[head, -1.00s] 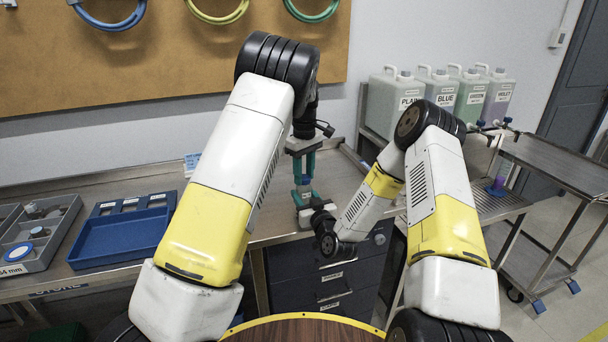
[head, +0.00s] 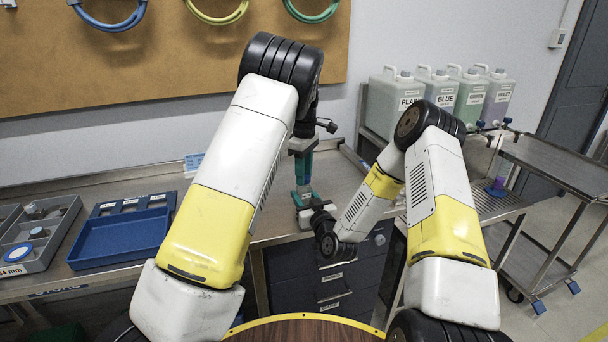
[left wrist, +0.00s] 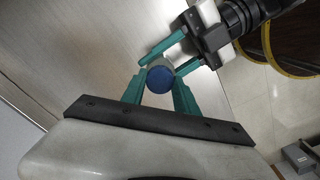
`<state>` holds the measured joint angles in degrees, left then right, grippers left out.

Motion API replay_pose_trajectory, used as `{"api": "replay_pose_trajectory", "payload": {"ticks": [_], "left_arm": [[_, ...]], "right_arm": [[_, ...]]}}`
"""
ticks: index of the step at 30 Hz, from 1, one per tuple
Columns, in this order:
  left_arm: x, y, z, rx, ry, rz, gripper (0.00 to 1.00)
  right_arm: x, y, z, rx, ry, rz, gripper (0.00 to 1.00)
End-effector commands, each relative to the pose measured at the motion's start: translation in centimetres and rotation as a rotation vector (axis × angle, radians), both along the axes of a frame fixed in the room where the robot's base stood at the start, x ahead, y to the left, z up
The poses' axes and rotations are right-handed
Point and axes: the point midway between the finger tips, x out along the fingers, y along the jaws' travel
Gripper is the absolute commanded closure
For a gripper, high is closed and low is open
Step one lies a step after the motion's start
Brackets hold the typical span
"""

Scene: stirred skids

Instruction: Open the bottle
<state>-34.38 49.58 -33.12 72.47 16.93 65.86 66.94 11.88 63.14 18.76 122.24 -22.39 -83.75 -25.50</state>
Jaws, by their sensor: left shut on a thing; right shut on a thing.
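The bottle stands upright over the steel bench; in the left wrist view its blue cap (left wrist: 159,80) faces the camera, with a little of the greyish bottle (left wrist: 161,64) behind it. My left gripper (left wrist: 160,86) comes down from above, its teal fingers shut on the cap from both sides; it also shows in the head view (head: 303,178). My right gripper (left wrist: 164,58) comes in from the side, its teal fingers shut around the bottle body below the cap. In the head view (head: 304,190) the grippers hide most of the bottle.
A blue tray (head: 120,240) and a grey sectioned bin (head: 38,235) lie on the bench at left. Labelled jugs (head: 440,95) stand at the back right, beside a steel cart (head: 560,165). The bench between tray and grippers is clear.

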Motion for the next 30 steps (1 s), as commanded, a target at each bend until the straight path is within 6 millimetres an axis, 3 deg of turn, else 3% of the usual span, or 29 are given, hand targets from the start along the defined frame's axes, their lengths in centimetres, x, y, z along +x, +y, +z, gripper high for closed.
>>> {"api": "replay_pose_trajectory", "payload": {"ticks": [30], "left_arm": [[0.0,0.0,2.7,-0.002,-0.001,-0.001,1.00]], "right_arm": [[0.0,0.0,0.0,0.000,0.000,0.000,1.00]]}}
